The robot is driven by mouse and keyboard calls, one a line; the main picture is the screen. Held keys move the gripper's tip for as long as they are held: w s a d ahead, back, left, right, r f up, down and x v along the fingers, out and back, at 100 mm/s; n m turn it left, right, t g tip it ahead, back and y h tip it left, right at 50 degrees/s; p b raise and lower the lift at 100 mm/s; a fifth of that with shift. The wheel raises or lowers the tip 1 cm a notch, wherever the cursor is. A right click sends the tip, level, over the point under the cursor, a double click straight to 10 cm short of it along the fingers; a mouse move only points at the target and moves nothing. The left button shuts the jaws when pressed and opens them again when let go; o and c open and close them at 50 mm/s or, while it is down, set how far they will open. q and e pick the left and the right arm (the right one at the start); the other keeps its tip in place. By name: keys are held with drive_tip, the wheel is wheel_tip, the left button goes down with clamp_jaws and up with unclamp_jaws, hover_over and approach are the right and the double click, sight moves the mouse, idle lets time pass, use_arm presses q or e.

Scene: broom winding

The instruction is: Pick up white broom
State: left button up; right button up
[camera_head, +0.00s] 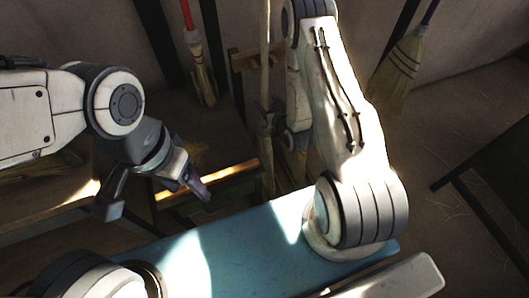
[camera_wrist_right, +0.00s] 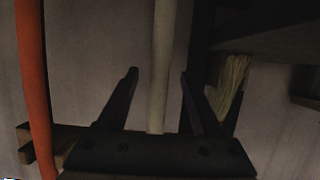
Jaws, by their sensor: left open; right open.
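The white broom's pale handle (camera_head: 265,40) stands near-upright against the back wall, left of my right arm in the head view. My right gripper (camera_head: 268,118) is at this handle, partly hidden by its own arm. In the right wrist view, the open fingers of my right gripper (camera_wrist_right: 158,78) are on either side of the white handle (camera_wrist_right: 161,50), with gaps on both sides. The broom's lower end is hard to make out in shadow. My left gripper (camera_head: 155,194) is open and empty, well to the left of the broom, above a wooden bench.
A red-handled broom (camera_head: 203,80) leans left of the white one; its red handle (camera_wrist_right: 32,80) also shows in the wrist view. A straw broom (camera_head: 402,68) leans at the right. A wooden rack (camera_head: 243,61) is behind the handle. A wooden-edged bench (camera_head: 225,182) stands below.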

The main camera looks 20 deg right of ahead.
drive_tip(key=x, duration=0.5)
drive_tip(key=shift+w+f, duration=0.2)
drive_tip(key=shift+w, duration=0.15)
drive_tip(key=shift+c, duration=0.4)
clamp_jaws()
drive_tip(key=shift+r, duration=0.1)
idle(0.7)
